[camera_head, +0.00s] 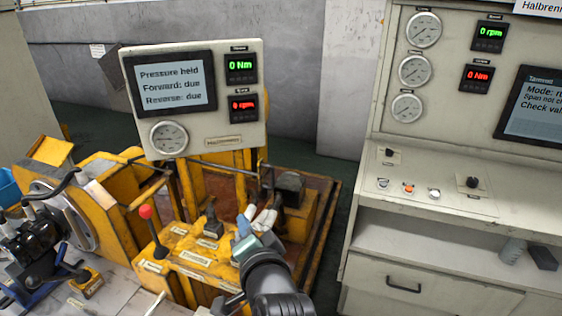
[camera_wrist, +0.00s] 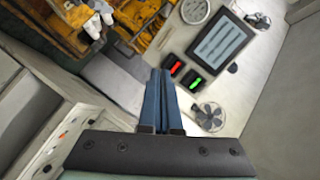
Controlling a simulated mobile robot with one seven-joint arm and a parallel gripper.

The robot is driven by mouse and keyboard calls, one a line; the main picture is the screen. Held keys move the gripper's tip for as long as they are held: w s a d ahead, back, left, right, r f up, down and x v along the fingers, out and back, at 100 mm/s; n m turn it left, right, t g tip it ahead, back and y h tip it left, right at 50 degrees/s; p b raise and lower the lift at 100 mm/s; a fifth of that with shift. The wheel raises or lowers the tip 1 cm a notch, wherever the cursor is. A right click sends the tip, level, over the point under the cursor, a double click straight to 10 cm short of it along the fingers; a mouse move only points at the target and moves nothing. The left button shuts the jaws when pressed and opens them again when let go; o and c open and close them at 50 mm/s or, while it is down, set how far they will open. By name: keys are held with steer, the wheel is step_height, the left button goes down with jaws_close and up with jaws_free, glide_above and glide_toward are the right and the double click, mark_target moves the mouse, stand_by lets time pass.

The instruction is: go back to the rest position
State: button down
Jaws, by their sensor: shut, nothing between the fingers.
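My gripper (camera_head: 243,222) is at the lower middle of the head view, above the yellow control block (camera_head: 195,250). Its blue fingers also show in the wrist view (camera_wrist: 161,75), lying side by side, shut and empty. My dark forearm reaches up to it from the bottom edge and hides part of the block. A lever with a red knob (camera_head: 146,212) stands on the block, left of my gripper.
A display panel (camera_head: 235,142) reading "Pressure held" stands behind the block. A grey console (camera_head: 450,190) with gauges and knobs stands at right. A dark motor (camera_head: 40,245) sits at left. White glove-like things (camera_head: 268,217) lie close beside my gripper.

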steer(key=s+d+r+n+t+h, duration=0.1)
steer(key=s+r+n+t, duration=0.1)
steer(key=r, duration=0.7)
steer(key=s+d+r+n+t, duration=0.1)
steer(key=r+n+t, duration=0.15)
steer(key=r, duration=0.65)
steer(key=s+d+r+n+t+h, duration=0.1)
steer(key=s+d+r+t, duration=0.15)
steer(key=r, duration=0.55)
steer(key=s+d+r+n+t+h, duration=0.2)
steer(key=s+r+t, duration=0.4)
steer(key=s+r, duration=0.7)
step_height(320, 180, up, 3)
steer(key=shift+f+n+h, duration=0.15)
steer(key=shift+n+h, duration=0.15)
steer(key=shift+n, duration=0.15)
steer(key=shift+d, duration=0.1)
